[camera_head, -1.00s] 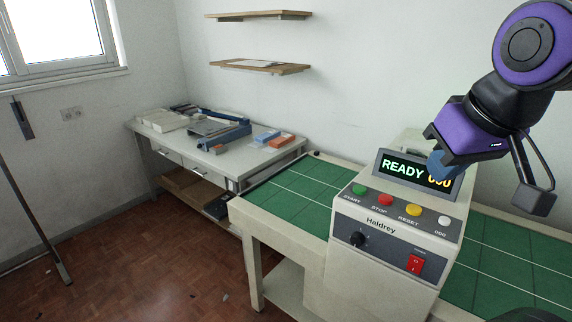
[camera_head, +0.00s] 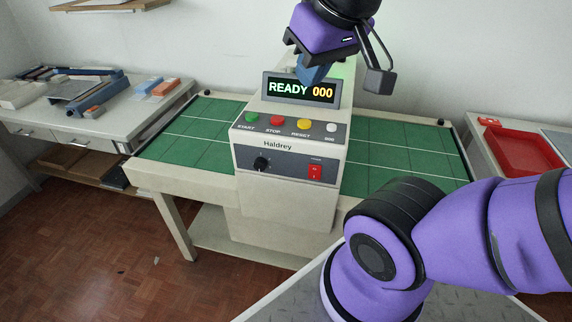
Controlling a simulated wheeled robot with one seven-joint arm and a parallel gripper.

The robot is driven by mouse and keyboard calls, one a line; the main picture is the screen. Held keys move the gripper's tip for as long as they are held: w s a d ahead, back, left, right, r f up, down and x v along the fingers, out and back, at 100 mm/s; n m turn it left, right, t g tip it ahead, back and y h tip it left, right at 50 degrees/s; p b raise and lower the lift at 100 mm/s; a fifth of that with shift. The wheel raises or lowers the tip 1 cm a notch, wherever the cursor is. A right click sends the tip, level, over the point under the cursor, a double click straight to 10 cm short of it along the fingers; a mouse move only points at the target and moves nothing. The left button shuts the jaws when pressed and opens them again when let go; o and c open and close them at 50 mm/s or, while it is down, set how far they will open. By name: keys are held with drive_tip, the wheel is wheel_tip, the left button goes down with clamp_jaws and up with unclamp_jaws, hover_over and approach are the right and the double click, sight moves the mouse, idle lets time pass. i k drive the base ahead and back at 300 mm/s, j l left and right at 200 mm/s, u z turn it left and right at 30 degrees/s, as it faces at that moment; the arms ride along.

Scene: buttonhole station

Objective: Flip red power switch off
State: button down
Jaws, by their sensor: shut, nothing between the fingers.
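The red power switch (camera_head: 315,171) sits at the lower right of the dark front panel of the Haldrey machine (camera_head: 285,208). Its exact rocker position is too small to tell. The display (camera_head: 301,90) is lit and reads READY 000. My gripper (camera_head: 312,75) is at the top, in front of the machine's upper part by the display's top edge, well above the switch. Its blue fingers are shut, with nothing seen between them. Nothing covers the switch.
Green, red, yellow and white buttons (camera_head: 303,124) line the sloped panel above a black knob (camera_head: 261,163). A green-topped bench (camera_head: 402,150) extends on both sides. A red tray (camera_head: 523,152) is at right. My purple arm fills the lower right.

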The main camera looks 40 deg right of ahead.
sight(315, 170)
drive_tip(key=k+l+u, duration=0.1)
drive_tip(key=l, duration=0.3)
drive_tip(key=k+l+u, duration=0.1)
drive_tip(key=k+l, duration=0.2)
drive_tip(key=k+l+z, duration=0.15)
drive_tip(key=k+l, duration=0.15)
